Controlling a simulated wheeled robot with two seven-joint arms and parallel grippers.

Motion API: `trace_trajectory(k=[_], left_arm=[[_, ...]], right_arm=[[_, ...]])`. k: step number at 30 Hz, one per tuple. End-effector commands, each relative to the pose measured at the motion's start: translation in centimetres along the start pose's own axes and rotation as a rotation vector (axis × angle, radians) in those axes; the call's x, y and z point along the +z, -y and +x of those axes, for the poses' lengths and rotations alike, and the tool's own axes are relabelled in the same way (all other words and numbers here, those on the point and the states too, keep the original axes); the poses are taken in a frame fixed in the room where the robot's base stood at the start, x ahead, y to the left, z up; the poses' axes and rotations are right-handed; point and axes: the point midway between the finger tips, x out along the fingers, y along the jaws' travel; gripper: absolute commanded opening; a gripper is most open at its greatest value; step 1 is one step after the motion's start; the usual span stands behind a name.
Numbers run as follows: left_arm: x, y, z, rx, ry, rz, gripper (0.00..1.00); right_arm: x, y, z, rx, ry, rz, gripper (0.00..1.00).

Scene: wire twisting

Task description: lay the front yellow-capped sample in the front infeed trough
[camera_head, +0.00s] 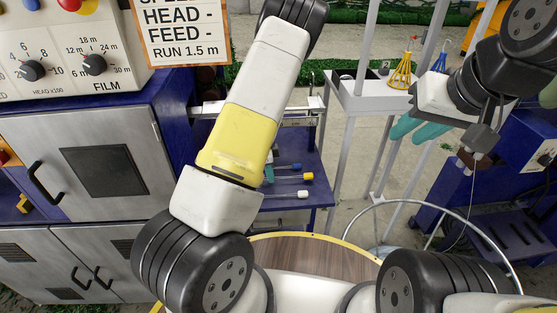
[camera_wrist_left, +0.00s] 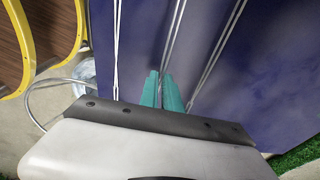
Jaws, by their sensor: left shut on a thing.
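My left gripper (camera_wrist_left: 163,78) shows in the left wrist view, its teal fingers close together over a dark purple surface (camera_wrist_left: 265,90). On the blue table (camera_head: 318,170) lie a yellow-capped sample (camera_head: 308,176), a blue-capped one (camera_head: 295,167) and a white-capped one (camera_head: 302,194), partly behind my arm. I cannot make out the front infeed trough. My right gripper (camera_head: 405,134) has its teal fingers apart, apparently empty.
Thin pale paired lines (camera_wrist_left: 208,74) cross the purple surface in the left wrist view. A grey cabinet (camera_head: 90,150) with dials stands left. A white stand (camera_head: 375,97) holds a yellow wire cone (camera_head: 401,72). A round wooden top (camera_head: 300,253) with a yellow rim is in front.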

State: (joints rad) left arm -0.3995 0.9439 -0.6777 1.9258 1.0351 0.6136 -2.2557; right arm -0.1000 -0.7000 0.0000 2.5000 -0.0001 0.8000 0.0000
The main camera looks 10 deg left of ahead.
Motion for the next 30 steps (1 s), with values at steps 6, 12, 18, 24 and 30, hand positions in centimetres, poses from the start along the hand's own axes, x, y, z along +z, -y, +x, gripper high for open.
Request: trace_trajectory(k=[6,12,18,24,30], left_arm=[[-0.4,-1.3,-2.3,0.001,-0.004,-0.003,0.00],[-0.6,-6.1,-2.7,0.002,-0.004,-0.003,0.00],[-0.8,-11.4,-3.1,0.003,-0.003,-0.002,0.00],[-0.9,-14.7,-3.3,0.002,-0.001,-0.001,0.00],[-1.0,-15.9,-3.5,0.000,0.000,-0.005,0.00]], right_arm=[[0.0,0.0,0.0,0.000,0.000,0.000,0.29],[0.0,0.0,0.0,0.000,0.000,0.000,0.29],[0.0,0.0,0.0,0.000,0.000,0.000,0.29],[0.0,0.0,0.0,0.000,0.000,0.000,0.29],[0.0,0.0,0.0,0.000,0.000,0.000,0.29]])
